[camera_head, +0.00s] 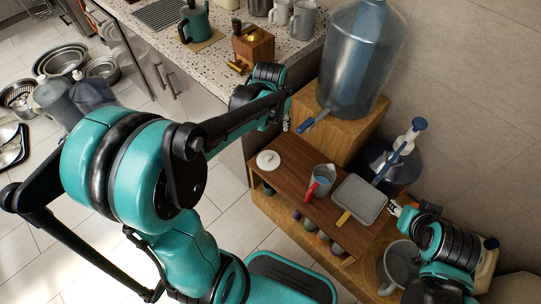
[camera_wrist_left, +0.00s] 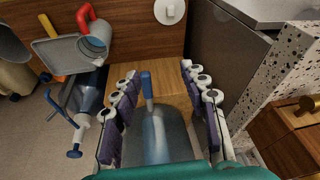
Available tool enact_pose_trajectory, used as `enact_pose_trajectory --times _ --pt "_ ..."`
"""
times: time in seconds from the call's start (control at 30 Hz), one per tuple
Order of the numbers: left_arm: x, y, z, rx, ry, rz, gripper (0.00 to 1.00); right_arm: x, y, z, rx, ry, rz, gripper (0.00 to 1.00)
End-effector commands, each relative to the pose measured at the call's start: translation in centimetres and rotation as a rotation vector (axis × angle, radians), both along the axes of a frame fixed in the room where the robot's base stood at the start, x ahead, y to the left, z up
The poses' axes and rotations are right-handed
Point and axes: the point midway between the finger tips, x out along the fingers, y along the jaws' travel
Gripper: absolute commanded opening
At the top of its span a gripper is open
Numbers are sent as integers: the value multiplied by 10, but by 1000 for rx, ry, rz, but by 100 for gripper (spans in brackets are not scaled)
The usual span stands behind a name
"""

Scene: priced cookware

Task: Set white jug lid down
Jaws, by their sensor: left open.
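The round white lid (camera_head: 268,160) with a small knob lies flat on the left part of the dark wooden shelf top (camera_head: 292,152). It also shows at the top of the left wrist view (camera_wrist_left: 170,11). My left gripper (camera_head: 284,120) is open and empty, apart from the lid, beside the big water bottle. In the left wrist view its fingers (camera_wrist_left: 158,72) are spread, with the bottle's blue tap (camera_wrist_left: 147,84) visible between them. My right gripper (camera_head: 394,208) is at the shelf's right end, near the grey tray; its finger opening is too small to make out.
A clear jug with a red handle (camera_head: 321,180) and a grey tray with a yellow handle (camera_head: 360,199) stand on the shelf top. The water bottle (camera_head: 358,60) rises behind on a wooden box (camera_head: 312,107). A speckled counter (camera_head: 290,50) lies to the left.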

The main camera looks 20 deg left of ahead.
Motion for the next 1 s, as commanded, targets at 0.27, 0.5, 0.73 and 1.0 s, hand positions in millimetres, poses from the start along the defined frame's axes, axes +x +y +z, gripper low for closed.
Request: enact_pose_trajectory --times 0.27,0.5,0.73,1.0 --pt "-93 -33 54 -41 -165 75 44 0 0 0 0 0 0 40" --pt "-150 -49 58 -88 -280 125 44 0 0 0 0 0 0 40" --pt "-166 -53 54 -108 -318 143 44 0 0 0 0 0 0 40" --pt "-166 -53 54 -108 -319 143 44 0 0 0 0 0 0 40"
